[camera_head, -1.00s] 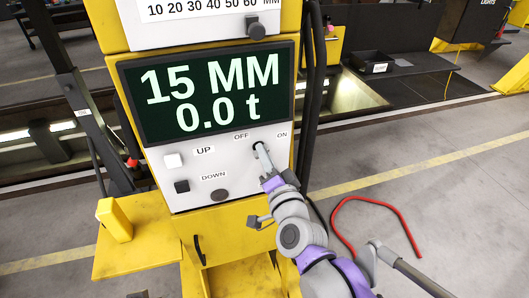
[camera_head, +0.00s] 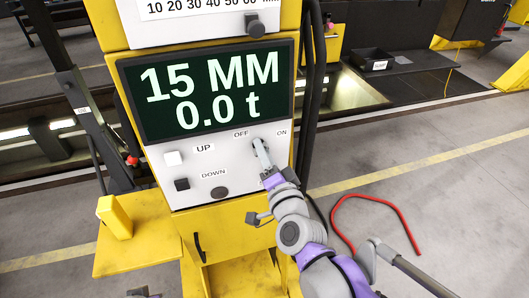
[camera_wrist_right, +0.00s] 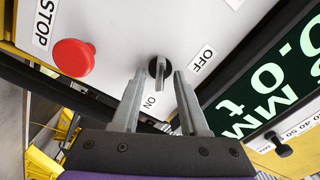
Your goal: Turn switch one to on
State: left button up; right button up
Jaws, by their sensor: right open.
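The switch (camera_wrist_right: 158,68) is a small dark round base with a grey lever on the white panel (camera_head: 215,165). In the right wrist view it lies between an OFF label (camera_wrist_right: 203,58) and an ON label (camera_wrist_right: 150,103). My right gripper (camera_wrist_right: 160,98) is open, with one finger on each side of the lever. I cannot tell if either finger touches it. In the head view my right gripper (camera_head: 261,152) covers most of the switch, below and between the OFF and ON labels. A purple and dark part of my left arm (camera_head: 142,293) barely shows at the bottom edge.
A red STOP button (camera_wrist_right: 73,57) is close to the switch in the wrist view. The display (camera_head: 208,90) above reads 15 MM and 0.0 t. A yellow shelf (camera_head: 140,245) juts out below left. A red hose (camera_head: 375,198) lies right.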

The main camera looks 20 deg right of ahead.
jog(key=shift+s, duration=0.1)
pick_arm(q)
jog(key=shift+s+f+b, duration=0.3)
jog(key=shift+f+b, duration=0.2)
jog(key=shift+f, duration=0.25)
jog(key=shift+s+f+b, duration=0.3)
jog(key=shift+f+b, duration=0.2)
jog(key=shift+f, duration=0.2)
pick_arm(e)
jog(key=s, duration=1)
jog(key=shift+s+d, duration=0.15)
jog(key=shift+s, duration=0.2)
